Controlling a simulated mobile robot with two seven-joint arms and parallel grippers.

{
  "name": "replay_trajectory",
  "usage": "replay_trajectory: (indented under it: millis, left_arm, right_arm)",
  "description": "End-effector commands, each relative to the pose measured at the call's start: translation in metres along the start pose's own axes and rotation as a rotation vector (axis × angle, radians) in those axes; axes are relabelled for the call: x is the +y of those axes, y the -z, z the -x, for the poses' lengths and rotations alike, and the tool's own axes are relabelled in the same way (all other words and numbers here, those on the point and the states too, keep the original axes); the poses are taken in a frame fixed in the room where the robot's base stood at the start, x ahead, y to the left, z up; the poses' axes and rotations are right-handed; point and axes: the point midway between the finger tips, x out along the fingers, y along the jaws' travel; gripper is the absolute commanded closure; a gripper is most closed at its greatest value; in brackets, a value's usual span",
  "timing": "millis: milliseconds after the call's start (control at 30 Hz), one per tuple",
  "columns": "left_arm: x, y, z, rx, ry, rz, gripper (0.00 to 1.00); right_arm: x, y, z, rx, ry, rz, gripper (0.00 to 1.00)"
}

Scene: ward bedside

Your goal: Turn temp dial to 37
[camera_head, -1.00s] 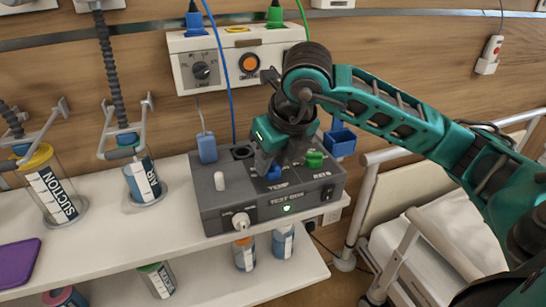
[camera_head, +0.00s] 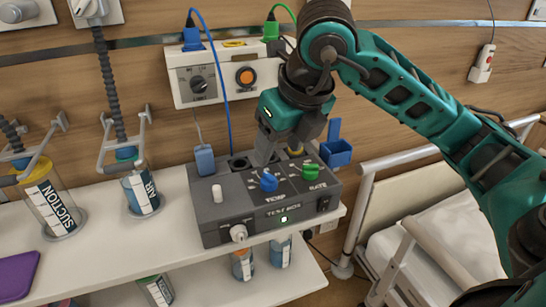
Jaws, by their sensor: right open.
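The grey test box (camera_head: 232,229) sits on the white shelf. On its top is the blue TEMP dial (camera_head: 268,181), with scale marks around it that are too small to read. The green RATE dial (camera_head: 310,172) is to its right. My right gripper (camera_head: 265,153) is open and empty, pointing down above the back of the box. Its fingers are apart from the blue dial, behind it in the picture. The blue dial is now in full view. My left gripper is not in view.
A wall panel (camera_head: 188,90) with blue and green cords is behind. Suction (camera_head: 52,205) and air (camera_head: 141,193) canisters are at left. A bed rail (camera_head: 366,205) is at right.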

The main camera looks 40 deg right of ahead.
Motion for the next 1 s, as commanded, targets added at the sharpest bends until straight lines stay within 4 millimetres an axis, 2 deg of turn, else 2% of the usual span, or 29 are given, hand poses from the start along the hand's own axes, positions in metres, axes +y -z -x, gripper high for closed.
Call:
replay_trajectory:
  millis: [33,100,300,1000]
  left_arm:
    - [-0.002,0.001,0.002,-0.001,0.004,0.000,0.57]
    - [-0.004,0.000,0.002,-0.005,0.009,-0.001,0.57]
    - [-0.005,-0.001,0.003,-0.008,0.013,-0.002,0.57]
    - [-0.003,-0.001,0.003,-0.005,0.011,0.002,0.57]
  right_arm:
    - [0.000,-0.002,0.013,-0.007,-0.001,0.000,0.41]
    - [0.000,-0.002,0.025,-0.005,0.000,0.001,0.41]
    - [0.000,-0.001,0.046,-0.001,0.000,0.000,0.41]
    - [0.000,0.000,0.049,0.000,0.000,0.000,0.41]
